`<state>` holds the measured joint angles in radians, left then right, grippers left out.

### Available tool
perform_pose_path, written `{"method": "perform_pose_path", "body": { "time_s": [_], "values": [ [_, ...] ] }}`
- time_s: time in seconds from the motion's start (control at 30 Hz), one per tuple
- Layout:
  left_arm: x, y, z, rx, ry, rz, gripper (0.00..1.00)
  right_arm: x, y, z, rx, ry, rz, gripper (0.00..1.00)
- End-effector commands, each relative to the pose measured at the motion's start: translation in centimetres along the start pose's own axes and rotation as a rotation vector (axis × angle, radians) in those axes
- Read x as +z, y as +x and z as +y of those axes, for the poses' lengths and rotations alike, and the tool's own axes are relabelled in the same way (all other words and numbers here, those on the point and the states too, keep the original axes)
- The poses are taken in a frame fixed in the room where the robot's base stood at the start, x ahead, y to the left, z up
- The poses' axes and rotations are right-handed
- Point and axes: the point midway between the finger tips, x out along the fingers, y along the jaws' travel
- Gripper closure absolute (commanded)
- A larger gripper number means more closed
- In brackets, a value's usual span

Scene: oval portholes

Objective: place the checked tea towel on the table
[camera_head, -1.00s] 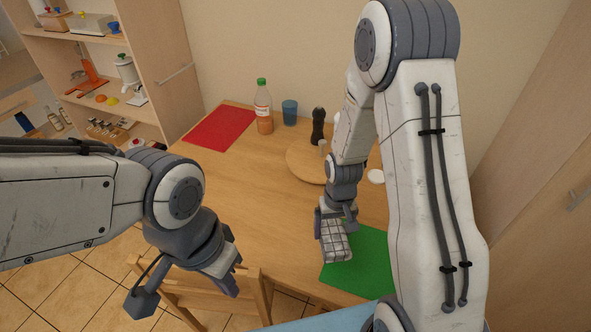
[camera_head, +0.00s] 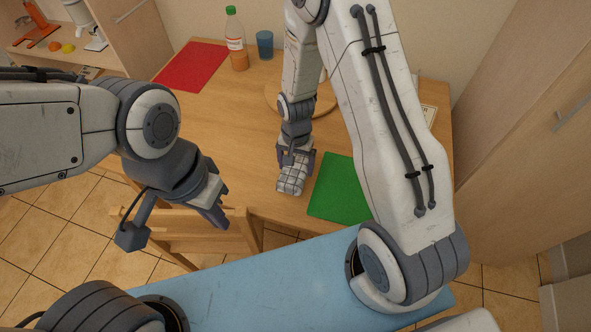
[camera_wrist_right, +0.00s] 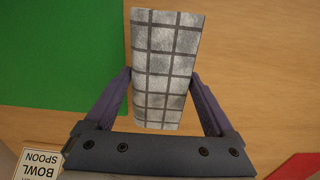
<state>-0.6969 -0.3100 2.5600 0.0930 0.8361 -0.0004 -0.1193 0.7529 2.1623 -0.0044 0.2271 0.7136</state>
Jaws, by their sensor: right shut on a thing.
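The checked tea towel (camera_head: 292,178) is a folded grey-white bundle with dark grid lines. It is at the wooden table (camera_head: 235,130), to the left of the green mat. My right gripper (camera_head: 295,160) is shut on the towel; in the right wrist view the towel (camera_wrist_right: 165,65) lies between the two fingers (camera_wrist_right: 165,95). Whether the towel touches the tabletop I cannot tell. My left gripper (camera_head: 222,205) is empty, in front of the table above the chair; its finger gap is not clear.
A green mat (camera_head: 338,190) lies beside the towel and a red mat (camera_head: 190,66) at the far left. A bottle (camera_head: 236,45), a blue cup (camera_head: 265,44) and a round board (camera_head: 325,100) stand at the back. A chair (camera_head: 210,238) is at the front edge. The table's middle is clear.

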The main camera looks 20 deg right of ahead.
Motion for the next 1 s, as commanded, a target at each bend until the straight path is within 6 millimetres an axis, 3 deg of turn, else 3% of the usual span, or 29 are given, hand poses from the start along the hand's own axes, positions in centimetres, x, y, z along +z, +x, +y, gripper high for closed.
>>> {"method": "perform_pose_path", "body": {
  "time_s": [0.33, 0.77, 0.8, 1.0],
  "values": [
    [0.0, -0.7, 0.1, 0.0, 0.0, 0.0, 1.0, -0.1, 3.8, -0.1, 0.002, 0.003, -0.002, 0.55],
    [0.0, -0.3, 0.0, 0.0, 0.0, 0.0, 1.0, -0.2, 4.6, -0.1, 0.0, 0.002, 0.0, 0.55],
    [0.0, -0.3, 0.0, 0.0, 0.0, 0.0, 1.0, -0.2, 4.6, -0.1, 0.0, 0.002, 0.0, 0.03],
    [0.0, -0.4, 0.0, 0.0, 0.0, 0.0, 1.0, -0.2, 4.5, -0.1, 0.0, 0.002, 0.0, 0.0]
  ]
}}
